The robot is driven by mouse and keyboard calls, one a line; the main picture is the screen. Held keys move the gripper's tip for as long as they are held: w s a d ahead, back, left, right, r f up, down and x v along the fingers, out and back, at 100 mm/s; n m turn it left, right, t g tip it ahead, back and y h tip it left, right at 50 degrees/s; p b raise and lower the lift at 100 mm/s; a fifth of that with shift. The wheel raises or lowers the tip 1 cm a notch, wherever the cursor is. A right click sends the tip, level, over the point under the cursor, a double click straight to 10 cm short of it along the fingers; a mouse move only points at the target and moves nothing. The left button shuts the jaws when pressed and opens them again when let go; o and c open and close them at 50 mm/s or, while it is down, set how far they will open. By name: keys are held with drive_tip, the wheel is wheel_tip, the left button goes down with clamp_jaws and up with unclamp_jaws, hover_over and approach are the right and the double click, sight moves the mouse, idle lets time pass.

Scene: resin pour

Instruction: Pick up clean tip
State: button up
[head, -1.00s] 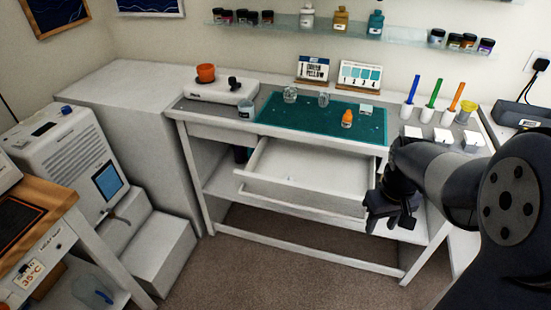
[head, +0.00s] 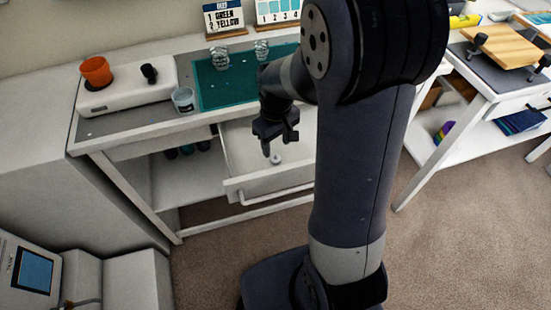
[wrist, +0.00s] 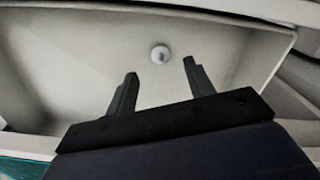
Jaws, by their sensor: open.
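A small round whitish piece, perhaps the clean tip (head: 276,159), lies on the bottom of the open drawer (head: 237,187). It also shows in the wrist view (wrist: 160,54), beyond my fingertips and roughly midway between them. It is too small to make out its shape. My gripper (head: 279,145) points down over the drawer. In the wrist view, my gripper (wrist: 160,70) has its two fingers wide apart with nothing between them. It is apart from the small piece. My arm hides the right part of the drawer in the head view.
The drawer walls (wrist: 222,19) surround the gripper's area. On the bench above are a teal mat (head: 215,88), a clear cup (head: 183,99), glass cups (head: 219,58) and a white device with an orange pot (head: 96,71). The drawer floor is otherwise bare.

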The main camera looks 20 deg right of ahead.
sight(277, 159)
drive_tip(key=shift+s+f, duration=0.2)
drive_tip(key=shift+f, duration=2.55)
drive_tip(key=shift+c, duration=0.4)
drive_tip(key=c, duration=1)
drive_tip(key=shift+o, duration=0.2)
drive_tip(key=shift+r, duration=0.1)
